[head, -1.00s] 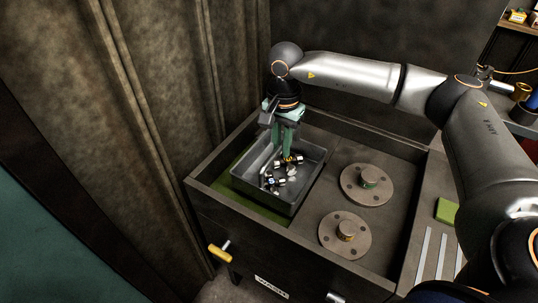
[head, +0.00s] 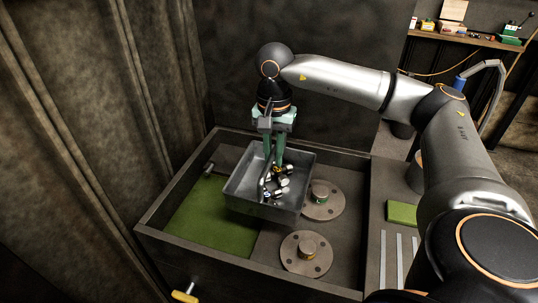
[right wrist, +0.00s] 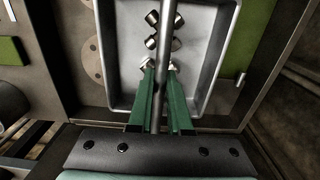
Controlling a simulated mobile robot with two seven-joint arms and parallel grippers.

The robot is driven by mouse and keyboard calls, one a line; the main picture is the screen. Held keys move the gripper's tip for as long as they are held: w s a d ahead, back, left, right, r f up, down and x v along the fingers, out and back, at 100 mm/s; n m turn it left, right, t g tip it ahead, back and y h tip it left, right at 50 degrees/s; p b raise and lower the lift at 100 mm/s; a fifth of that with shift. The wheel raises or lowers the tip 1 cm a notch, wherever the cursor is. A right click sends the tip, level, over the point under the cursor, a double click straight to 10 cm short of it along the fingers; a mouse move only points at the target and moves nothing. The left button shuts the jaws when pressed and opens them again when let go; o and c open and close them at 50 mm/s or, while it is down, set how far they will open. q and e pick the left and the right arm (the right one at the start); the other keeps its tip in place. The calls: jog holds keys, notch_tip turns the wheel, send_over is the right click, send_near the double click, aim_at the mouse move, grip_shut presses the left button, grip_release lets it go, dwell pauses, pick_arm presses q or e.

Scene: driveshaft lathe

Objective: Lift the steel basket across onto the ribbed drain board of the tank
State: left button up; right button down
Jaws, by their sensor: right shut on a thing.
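The steel basket (head: 262,208) is a grey open tray with several small metal parts inside. It hangs inside the tank (head: 160,226), over the inner edge of the green mat (head: 209,222) and partly in front of a round flange. My right gripper (head: 276,165) reaches down into it from above. In the right wrist view, the green fingers (right wrist: 160,92) are shut on the bar that runs across the basket (right wrist: 115,60). The ribbed drain board (head: 392,262) with pale strips is at the tank's right side, partly hidden by my right arm. My left gripper is out of view.
Two round flanges with hubs (head: 306,254) (head: 322,199) stand on the tank floor right of the mat. The tank's raised rim lies between the basket and the drain board. A green block (head: 402,213) sits at the drain board's far end. A curtain (head: 90,110) hangs on the left.

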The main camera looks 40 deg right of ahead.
jog(key=shift+r, duration=0.15)
jog(key=shift+r+p, duration=1.5)
jog(key=shift+r, duration=0.3)
jog(key=shift+s+d+f+b, duration=0.1)
jog(key=shift+s+d+b, duration=0.25)
jog(key=shift+s, duration=1.1)
jog(key=shift+s+d+b, duration=0.2)
jog(key=shift+s+b, duration=0.25)
jog(key=shift+s, duration=0.95)
jog(key=shift+s+d+f+b, duration=0.1)
jog(key=shift+s+d+b, duration=0.25)
jog(key=shift+s, duration=1.1)
jog(key=s+d+b, duration=0.1)
jog(key=s+b, duration=0.2)
jog(key=s, duration=0.5)
jog(key=shift+d+r, duration=0.15)
jog(key=shift+d, duration=0.1)
